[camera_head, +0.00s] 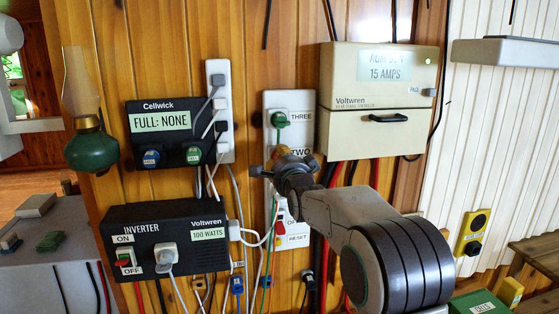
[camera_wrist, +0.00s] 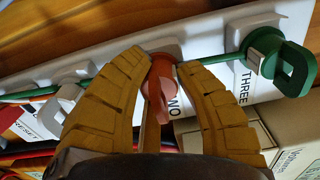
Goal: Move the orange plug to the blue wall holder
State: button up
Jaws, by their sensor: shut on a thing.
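The orange plug (camera_wrist: 161,78) is between the two yellow-brown fingers of my gripper (camera_wrist: 163,66) in the wrist view. It is at the socket marked TWO on the white strip (camera_wrist: 110,62); I cannot tell whether it is fully seated. In the head view my gripper (camera_head: 285,158) is at the TWO label and hides most of the plug. A small blue piece (camera_head: 237,285) on the wall below the inverter may be the blue wall holder; its details are too small to tell.
A green plug (camera_head: 279,120) sits in socket THREE above my gripper. The charge controller (camera_head: 340,104) is close on the right. The inverter (camera_head: 120,245) and Cellwick box (camera_head: 165,118) are on the left. Several loose cables hang between the strip and inverter.

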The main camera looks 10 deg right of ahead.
grip_shut()
jog(key=shift+s, duration=0.1)
jog(key=shift+s+f+b, duration=0.1)
jog(key=shift+b, duration=0.3)
jog(key=shift+s+b, duration=2)
jog(key=shift+s, duration=0.65)
jog(key=shift+s, duration=0.1)
jog(key=shift+s+b, duration=0.6)
jog(key=shift+b, duration=0.3)
